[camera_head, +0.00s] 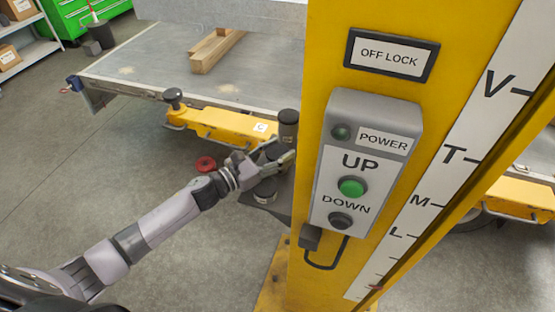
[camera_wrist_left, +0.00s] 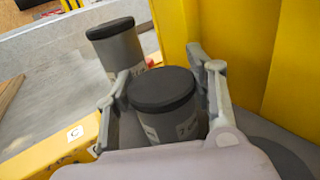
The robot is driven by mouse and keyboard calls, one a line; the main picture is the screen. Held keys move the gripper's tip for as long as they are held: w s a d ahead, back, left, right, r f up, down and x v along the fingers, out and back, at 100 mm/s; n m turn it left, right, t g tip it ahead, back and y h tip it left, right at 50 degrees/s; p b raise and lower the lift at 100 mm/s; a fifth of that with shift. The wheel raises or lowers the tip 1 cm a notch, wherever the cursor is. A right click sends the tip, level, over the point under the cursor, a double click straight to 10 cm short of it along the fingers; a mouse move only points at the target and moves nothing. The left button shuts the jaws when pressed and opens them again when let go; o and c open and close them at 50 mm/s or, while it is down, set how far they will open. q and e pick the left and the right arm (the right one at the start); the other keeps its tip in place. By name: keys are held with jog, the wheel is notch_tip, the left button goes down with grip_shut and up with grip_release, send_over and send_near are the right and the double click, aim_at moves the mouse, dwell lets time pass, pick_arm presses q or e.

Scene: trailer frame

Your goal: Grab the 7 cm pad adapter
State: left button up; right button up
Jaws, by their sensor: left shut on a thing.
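My left gripper (camera_head: 272,160) is shut on a grey cylindrical pad adapter with a black top, beside the yellow lift post. In the left wrist view this pad adapter (camera_wrist_left: 163,108) stands upright between the two fingers (camera_wrist_left: 165,95). In the head view the fingers partly hide the held adapter. My right gripper is not in view.
The yellow post (camera_head: 325,60) carries a grey control box (camera_head: 365,165) close to the right of my gripper. A dark holder (camera_head: 283,207) is at the post's side. Behind are a yellow lift arm (camera_head: 220,125) and a grey platform (camera_head: 150,65) with wooden beams (camera_head: 215,50).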

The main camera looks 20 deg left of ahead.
pick_arm(q)
jog(key=c, duration=0.9)
jog(key=shift+r, duration=0.1)
grip_shut()
